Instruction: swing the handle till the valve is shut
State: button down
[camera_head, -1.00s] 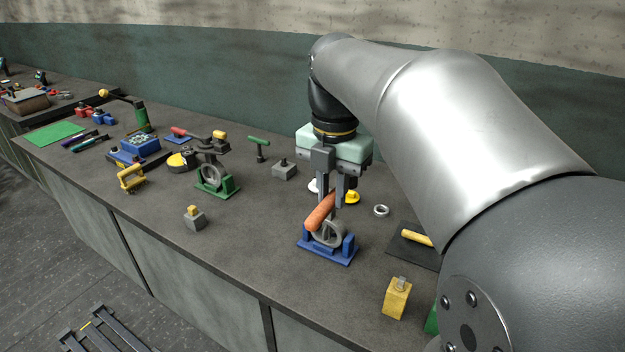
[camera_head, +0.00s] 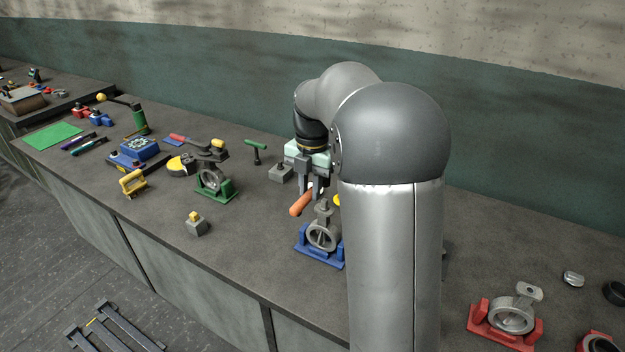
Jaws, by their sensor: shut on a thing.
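The valve (camera_head: 321,236) is a grey ring-shaped casting standing in a blue cradle (camera_head: 309,252), with a short grey stem on top. Its orange handle (camera_head: 301,203) sticks out to the left, above the ring. My gripper (camera_head: 315,192) reaches down from its pale green body behind the valve. Its jaws are shut on the handle, near the stem end. My own arm hides the right edge of the cradle and part of what lies behind it. The disc inside the ring is too small to read clearly.
A green-based valve (camera_head: 212,180) stands to the left, with a small grey block with a yellow top (camera_head: 196,222) in front. A green T-handle (camera_head: 256,150) stands behind. A red-based valve (camera_head: 511,314) is at the right. The bench front between them is clear.

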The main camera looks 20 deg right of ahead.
aim_at(310, 201)
dwell(0.3)
jog(key=shift+f+b, duration=1.35)
jog(key=shift+f, duration=0.65)
jog(key=shift+f, duration=0.1)
jog(key=shift+f+b, duration=0.4)
jog(key=shift+f, duration=0.05)
jog(key=shift+f, duration=0.2)
jog(key=shift+w+a+f+m, duration=0.25)
jog(key=shift+w+f+m, duration=0.15)
jog(key=shift+m, duration=0.35)
jog(key=shift+w+a+f+m, duration=0.2)
jog(key=shift+w+f+m, duration=0.15)
jog(key=shift+m, duration=0.4)
jog(key=shift+w, duration=0.1)
